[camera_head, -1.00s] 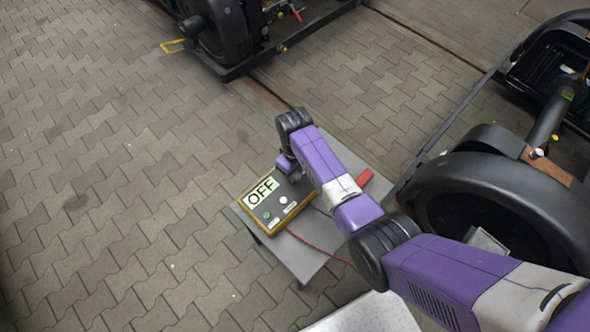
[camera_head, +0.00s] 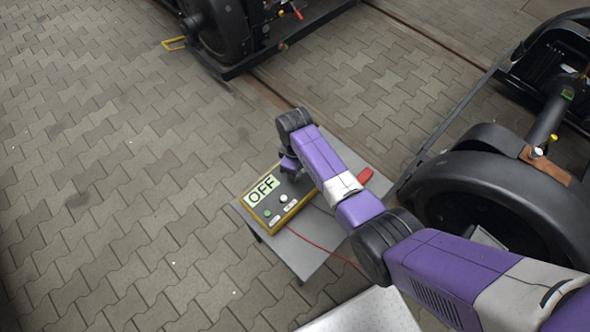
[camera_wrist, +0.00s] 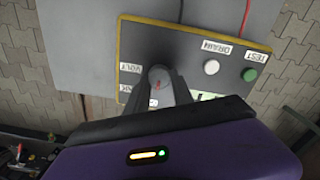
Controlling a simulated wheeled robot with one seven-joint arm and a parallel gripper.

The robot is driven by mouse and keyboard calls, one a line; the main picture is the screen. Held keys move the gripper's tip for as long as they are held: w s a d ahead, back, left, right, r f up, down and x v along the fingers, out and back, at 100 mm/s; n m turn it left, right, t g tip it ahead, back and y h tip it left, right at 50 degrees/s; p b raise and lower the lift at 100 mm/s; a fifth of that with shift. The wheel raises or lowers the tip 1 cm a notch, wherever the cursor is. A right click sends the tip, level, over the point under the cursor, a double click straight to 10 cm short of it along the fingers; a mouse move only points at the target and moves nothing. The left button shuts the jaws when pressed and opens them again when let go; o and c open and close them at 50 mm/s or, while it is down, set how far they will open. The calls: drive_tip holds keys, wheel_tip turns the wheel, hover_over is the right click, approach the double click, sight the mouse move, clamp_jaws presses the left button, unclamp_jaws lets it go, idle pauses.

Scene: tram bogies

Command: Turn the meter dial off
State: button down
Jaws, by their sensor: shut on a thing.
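The meter (camera_head: 280,202) is a dark box with a yellow edge on a small grey table, and its display (camera_head: 262,190) reads OFF. In the wrist view its panel (camera_wrist: 190,48) shows a white button (camera_wrist: 211,67), a green button (camera_wrist: 250,74) and labels including VOLT, DRAWN and TEST. The round grey dial (camera_wrist: 159,74) has a small red mark and sits between the fingers of my gripper (camera_wrist: 161,88). My gripper is shut on the dial. In the head view my arm hides the dial and much of the gripper.
The grey table (camera_head: 305,252) has bare room at its front. A red object (camera_head: 365,175) lies at its right side, and a red cable (camera_head: 312,242) runs across it. Black bogies with wheels stand at the top (camera_head: 222,35) and right (camera_head: 470,190). Paving surrounds them.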

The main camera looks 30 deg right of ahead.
drive_tip(key=c, duration=1.1)
unclamp_jaws()
drive_tip(key=shift+r, duration=3.9)
